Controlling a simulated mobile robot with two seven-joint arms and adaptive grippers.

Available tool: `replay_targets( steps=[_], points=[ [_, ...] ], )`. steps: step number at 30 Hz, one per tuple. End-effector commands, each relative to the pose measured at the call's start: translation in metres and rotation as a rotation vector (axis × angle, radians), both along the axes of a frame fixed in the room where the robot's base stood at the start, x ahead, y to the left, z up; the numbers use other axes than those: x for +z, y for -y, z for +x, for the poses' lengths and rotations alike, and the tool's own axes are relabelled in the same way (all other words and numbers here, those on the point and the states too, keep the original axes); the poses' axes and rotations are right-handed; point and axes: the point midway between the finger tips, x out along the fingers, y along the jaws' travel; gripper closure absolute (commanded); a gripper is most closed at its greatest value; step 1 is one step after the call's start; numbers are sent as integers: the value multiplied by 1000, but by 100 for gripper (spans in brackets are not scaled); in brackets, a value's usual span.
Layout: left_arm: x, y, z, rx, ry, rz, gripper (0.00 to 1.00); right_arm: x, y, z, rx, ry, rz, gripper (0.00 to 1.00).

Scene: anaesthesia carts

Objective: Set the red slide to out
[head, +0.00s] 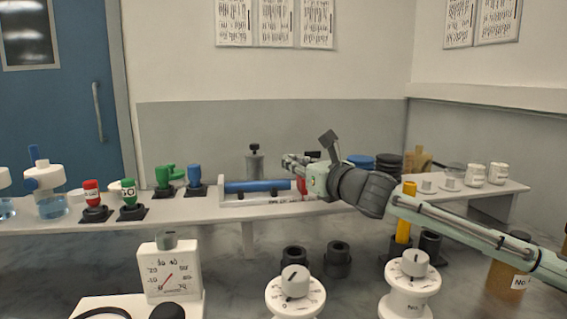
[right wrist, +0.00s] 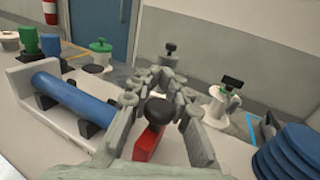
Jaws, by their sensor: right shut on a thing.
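The red slide (head: 300,185) shows partly behind my right gripper in the head view, at the right end of a blue cylinder (head: 258,186) in a white holder (head: 224,189). In the right wrist view the red slide (right wrist: 147,143) carries a black knob (right wrist: 155,111). My right gripper (head: 293,161) reaches in from the right over the holder. It is shut on the red slide's knob, with a finger on either side (right wrist: 160,90). The markings on the holder's front are too small to read. My left gripper is not in view.
Blue discs (head: 361,162) and black discs (head: 388,164) are stacked right of the holder. Blue (head: 194,176), green (head: 128,192) and red (head: 91,193) fittings stand to its left. Dials (head: 295,290) and a gauge (head: 168,272) stand in front, lower down.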

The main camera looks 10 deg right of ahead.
Motion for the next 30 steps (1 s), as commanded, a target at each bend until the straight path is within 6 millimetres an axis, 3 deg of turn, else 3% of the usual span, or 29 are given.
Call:
replay_targets(
  steps=[1, 6, 16, 17, 21, 30],
  points=[
    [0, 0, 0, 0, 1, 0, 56, 0, 15, 1, -9, 0, -5, 100],
    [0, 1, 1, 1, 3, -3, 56, 0, 41, 1, -7, 0, -3, 100],
    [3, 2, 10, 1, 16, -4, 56, 0, 46, 1, -9, -1, -2, 100],
    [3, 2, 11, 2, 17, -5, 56, 0, 47, 1, -9, -1, -2, 82],
    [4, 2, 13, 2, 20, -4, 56, 0, 46, 1, -8, -1, -3, 64],
    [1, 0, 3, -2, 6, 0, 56, 0, 45, 0, -5, -1, -1, 63]
  ],
)
